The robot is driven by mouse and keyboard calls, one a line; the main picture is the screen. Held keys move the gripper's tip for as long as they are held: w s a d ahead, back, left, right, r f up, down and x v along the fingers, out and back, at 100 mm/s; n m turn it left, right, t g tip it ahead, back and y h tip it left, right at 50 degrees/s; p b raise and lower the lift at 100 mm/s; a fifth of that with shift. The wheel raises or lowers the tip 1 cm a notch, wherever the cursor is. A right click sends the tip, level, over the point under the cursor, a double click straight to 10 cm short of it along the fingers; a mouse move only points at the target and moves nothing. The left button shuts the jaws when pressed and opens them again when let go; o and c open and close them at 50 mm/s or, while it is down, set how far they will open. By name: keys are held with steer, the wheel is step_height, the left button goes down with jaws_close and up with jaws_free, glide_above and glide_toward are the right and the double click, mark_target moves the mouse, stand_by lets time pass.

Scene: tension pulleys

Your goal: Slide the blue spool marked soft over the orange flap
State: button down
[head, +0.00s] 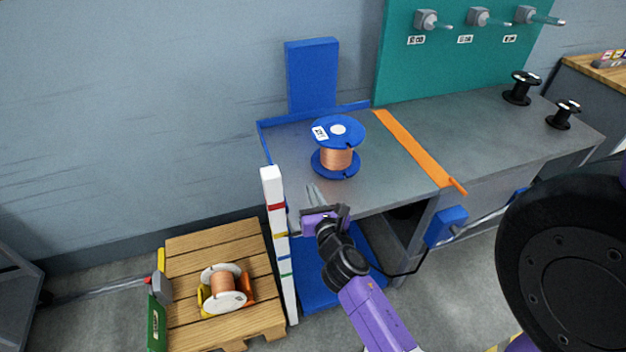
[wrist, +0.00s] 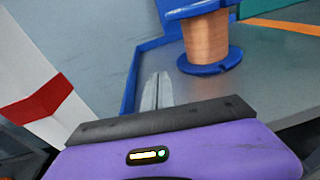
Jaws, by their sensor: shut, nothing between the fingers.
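The blue spool (head: 337,131), wound with copper-coloured wire, stands upright on the grey bench top, left of the orange flap (head: 418,150). A white label with small dark marking sits on its top flange; I cannot read it clearly. The orange flap is a long strip running across the bench from back to front edge. My gripper (head: 314,195) is at the bench's front left, in front of the spool and apart from it. Its fingers are shut and empty. In the wrist view the shut fingers (wrist: 157,92) point just left of the spool (wrist: 207,38).
A blue rim (head: 262,140) edges the bench's left and back, with a blue upright plate (head: 312,76) behind. A white banded post (head: 279,240) stands at the front left corner. Two black spools (head: 521,88) stand far right. A pallet (head: 190,255) holds another copper spool.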

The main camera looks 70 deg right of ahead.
steer(key=shift+w+d+r+n, duration=0.1)
steer(key=shift+d+n, duration=0.05)
steer(key=shift+d, duration=0.4)
steer(key=shift+d+r+n, duration=0.1)
steer(key=shift+d+n, duration=0.05)
steer(key=shift+d, duration=0.4)
steer(key=b+x, duration=0.1)
steer(key=x, duration=1.4)
steer(key=shift+d+r, duration=0.15)
steer(key=shift+d, duration=0.1)
steer(key=shift+w+d, duration=0.2)
steer(key=shift+d, duration=0.25)
steer(key=shift+h, duration=0.3)
steer(key=shift+s+d+p, duration=0.9)
steer(key=shift+s, duration=0.15)
steer(key=shift+s+d+p, duration=0.9)
steer(key=shift+s, duration=0.15)
steer(key=shift+s+d+p, duration=0.6)
steer(key=shift+s+d, duration=0.25)
steer(key=shift+s, duration=0.15)
steer(key=shift+s+d+p, duration=0.7)
steer(key=shift+s+d, duration=0.55)
steer(key=shift+s, duration=0.25)
steer(key=shift+s+d+p, duration=0.65)
steer(key=shift+s+d, duration=0.65)
steer(key=shift+s, duration=0.2)
steer(key=shift+s+d, duration=0.1)
